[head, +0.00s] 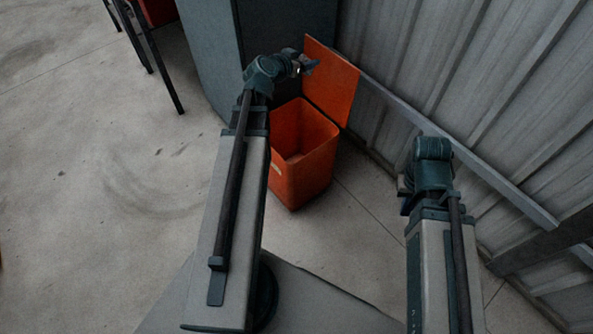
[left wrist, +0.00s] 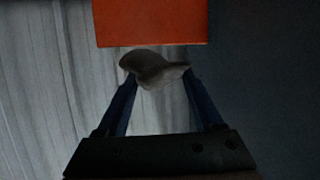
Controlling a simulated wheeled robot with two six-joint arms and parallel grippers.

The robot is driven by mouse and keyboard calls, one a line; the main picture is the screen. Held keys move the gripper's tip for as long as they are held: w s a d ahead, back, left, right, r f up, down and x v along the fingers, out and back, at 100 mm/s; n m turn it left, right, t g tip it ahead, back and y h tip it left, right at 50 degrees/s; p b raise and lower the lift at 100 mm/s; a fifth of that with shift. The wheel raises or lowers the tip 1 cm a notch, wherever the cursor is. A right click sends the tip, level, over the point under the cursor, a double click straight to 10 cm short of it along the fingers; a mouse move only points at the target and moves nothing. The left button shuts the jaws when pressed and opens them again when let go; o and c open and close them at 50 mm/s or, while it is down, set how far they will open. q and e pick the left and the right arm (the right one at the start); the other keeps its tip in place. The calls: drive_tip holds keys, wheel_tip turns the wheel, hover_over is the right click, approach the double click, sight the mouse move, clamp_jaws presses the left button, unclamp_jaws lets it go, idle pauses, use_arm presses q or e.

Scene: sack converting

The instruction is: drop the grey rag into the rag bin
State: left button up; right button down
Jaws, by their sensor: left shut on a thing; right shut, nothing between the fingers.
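The grey rag (left wrist: 155,70) is bunched between the fingertips of my left gripper (left wrist: 158,82) in the left wrist view. In the head view my left gripper (head: 311,66) is beside the raised lid, above the far side of the rag bin; I cannot make out the rag there. The orange rag bin (head: 308,178) stands on the floor with its top open. Its orange lid (head: 333,82) is upright at the back and also shows in the left wrist view (left wrist: 150,22). My right gripper (head: 404,196) is shut, right of the bin, and mostly hidden by its wrist.
A corrugated metal wall (head: 440,70) with a rail (head: 480,160) runs behind and right of the bin. A blue-grey cabinet (head: 210,50) stands behind it to the left. Dark table legs (head: 155,65) are at the upper left. The concrete floor (head: 90,200) at left is clear.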

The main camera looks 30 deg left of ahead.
use_arm(q)
drive_tip(key=w+a+f+b, duration=0.1)
drive_tip(key=a+f+b, duration=0.2)
drive_tip(key=f+b, duration=0.7)
drive_tip(key=w+a+f+b, duration=0.2)
drive_tip(key=a+f+b, duration=0.1)
drive_tip(key=f+b, duration=0.6)
wheel_tip(320, 180, down, 3)
drive_tip(key=shift+a+f+b, duration=0.1)
drive_tip(key=shift+a+b, duration=0.2)
drive_tip(key=shift+b, duration=0.1)
wheel_tip(320, 180, down, 6)
drive_tip(key=b, duration=0.6)
drive_tip(key=o, duration=1.4)
drive_tip(key=d+p+v, duration=0.1)
drive_tip(key=p+v, duration=0.4)
drive_tip(key=v, duration=0.8)
drive_tip(key=shift+s+a+r, duration=0.25)
drive_tip(key=shift+s+a, duration=0.15)
